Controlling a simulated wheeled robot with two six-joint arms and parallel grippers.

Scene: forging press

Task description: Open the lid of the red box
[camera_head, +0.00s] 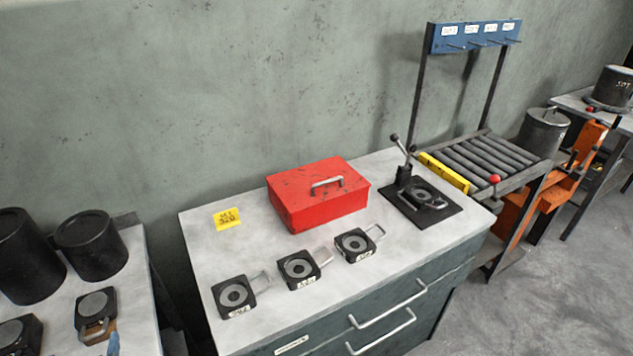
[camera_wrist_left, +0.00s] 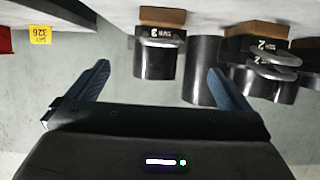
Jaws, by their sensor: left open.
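The red box (camera_head: 318,196) stands on the light worktop of a cabinet in the head view. Its lid (camera_head: 305,185) is down, with a metal handle (camera_head: 327,183) on top. In the left wrist view only a sliver of a red thing, probably the box, shows at the left edge (camera_wrist_left: 5,41). My left gripper (camera_wrist_left: 158,68) is open, its two dark blue fingers apart with nothing between them. It is away from the box and does not show in the head view. My right gripper is in neither view.
A yellow tag (camera_head: 227,218) lies left of the box. Several black dies with handles (camera_head: 299,269) lie in front of it. A small lever press (camera_head: 422,198) stands to its right. A roller rack (camera_head: 483,160) is further right. Black cylinders (camera_head: 91,245) stand on the left table.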

